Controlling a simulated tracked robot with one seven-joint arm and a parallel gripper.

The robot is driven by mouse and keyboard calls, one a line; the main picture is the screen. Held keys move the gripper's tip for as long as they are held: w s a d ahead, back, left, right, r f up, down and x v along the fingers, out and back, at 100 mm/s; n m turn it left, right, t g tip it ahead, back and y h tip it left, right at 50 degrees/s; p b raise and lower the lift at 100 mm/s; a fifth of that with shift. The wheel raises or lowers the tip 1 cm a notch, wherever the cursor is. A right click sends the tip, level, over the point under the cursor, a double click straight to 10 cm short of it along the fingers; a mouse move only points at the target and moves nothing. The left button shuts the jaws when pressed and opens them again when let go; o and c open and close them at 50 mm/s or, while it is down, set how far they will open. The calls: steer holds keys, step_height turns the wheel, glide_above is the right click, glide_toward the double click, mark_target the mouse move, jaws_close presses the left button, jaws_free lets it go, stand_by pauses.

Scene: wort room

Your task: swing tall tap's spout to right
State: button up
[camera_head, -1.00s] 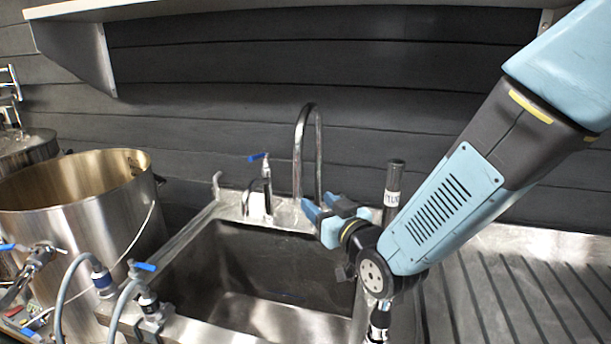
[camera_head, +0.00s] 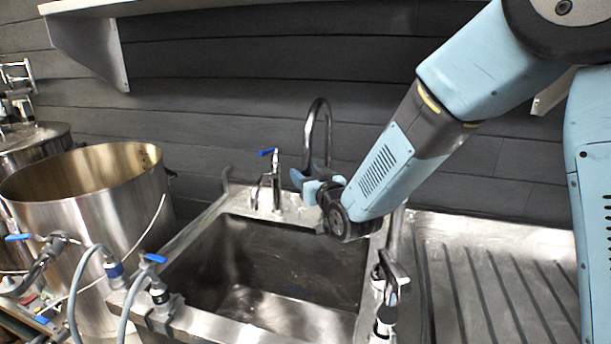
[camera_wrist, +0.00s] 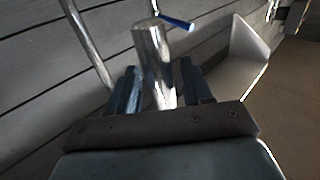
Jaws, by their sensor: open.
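The tall tap's curved chrome spout (camera_head: 309,125) rises behind the sink. Its lower part is hidden behind my gripper (camera_head: 307,181). My gripper is open at the sink's back edge, pointing left and back. In the wrist view, my gripper's two blue fingers (camera_wrist: 164,88) frame a chrome cylinder (camera_wrist: 152,60) with a blue lever, which looks like the short tap (camera_head: 276,180). I cannot tell whether the cylinder is between the fingers or beyond them. A slim chrome tube (camera_wrist: 88,40), apparently the spout, passes left of the left finger.
The empty steel sink (camera_head: 232,243) lies below my gripper, with a ribbed drainboard (camera_head: 500,285) at right. A large steel pot (camera_head: 90,210) stands at left. Hose valves (camera_head: 155,290) line the front rim. A wall shelf (camera_head: 95,45) hangs above.

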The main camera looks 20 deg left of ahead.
steer(key=shift+a, duration=0.1)
steer(key=shift+c, duration=0.3)
jaws_close()
